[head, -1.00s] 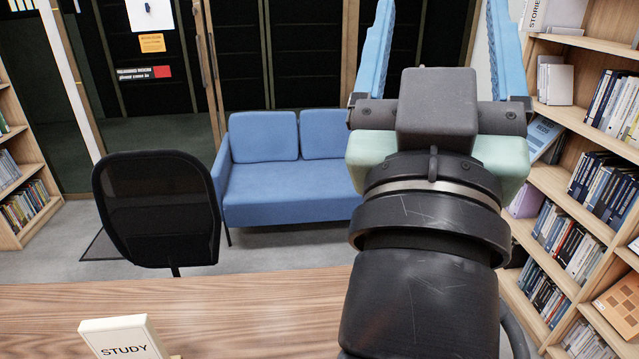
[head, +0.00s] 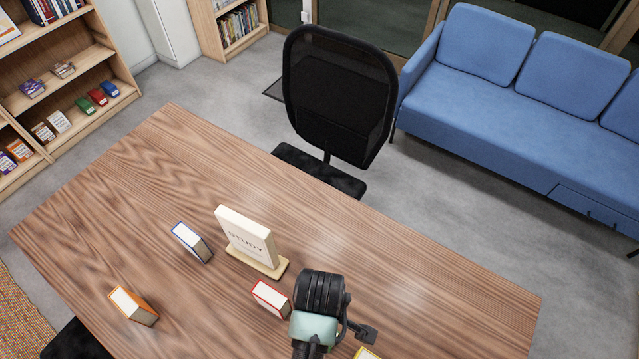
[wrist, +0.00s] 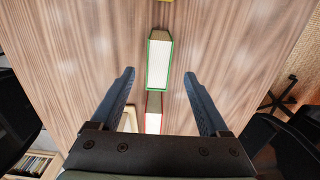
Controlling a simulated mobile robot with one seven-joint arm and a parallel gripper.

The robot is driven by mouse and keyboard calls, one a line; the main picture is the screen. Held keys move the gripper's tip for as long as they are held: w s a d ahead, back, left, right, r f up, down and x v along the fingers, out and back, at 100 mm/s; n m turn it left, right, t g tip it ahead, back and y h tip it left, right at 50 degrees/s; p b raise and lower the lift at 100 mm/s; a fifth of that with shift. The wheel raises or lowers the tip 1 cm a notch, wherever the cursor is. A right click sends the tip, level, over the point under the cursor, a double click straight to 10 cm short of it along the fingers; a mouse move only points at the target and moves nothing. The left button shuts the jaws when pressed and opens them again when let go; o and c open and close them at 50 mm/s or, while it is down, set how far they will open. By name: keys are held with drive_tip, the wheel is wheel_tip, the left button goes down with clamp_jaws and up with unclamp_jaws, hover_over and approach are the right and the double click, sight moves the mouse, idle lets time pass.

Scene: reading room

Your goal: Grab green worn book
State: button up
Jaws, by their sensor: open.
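A green-edged book (wrist: 158,60) stands on the wooden table with its white page edge facing the wrist camera. In the wrist view my gripper (wrist: 159,74) is open, with one blue finger to each side of this book's line. The book is apart from both fingers, and the gap in height cannot be told. In the head view my arm covers this book and the fingers are not visible. Another small green book (head: 84,104) stands on the far left bookshelf. Whether either book is worn cannot be made out.
A red-edged book (head: 270,298) and a yellow-edged book (head: 367,353) flank my wrist. A blue-edged book (head: 191,243), an orange-edged book (head: 134,305) and a STUDY sign (head: 247,237) stand on the table (head: 140,190). A black chair (head: 338,95) is behind it.

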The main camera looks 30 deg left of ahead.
drive_tip(key=shift+w+f, duration=0.1)
drive_tip(key=shift+f, duration=4.1)
clamp_jaws()
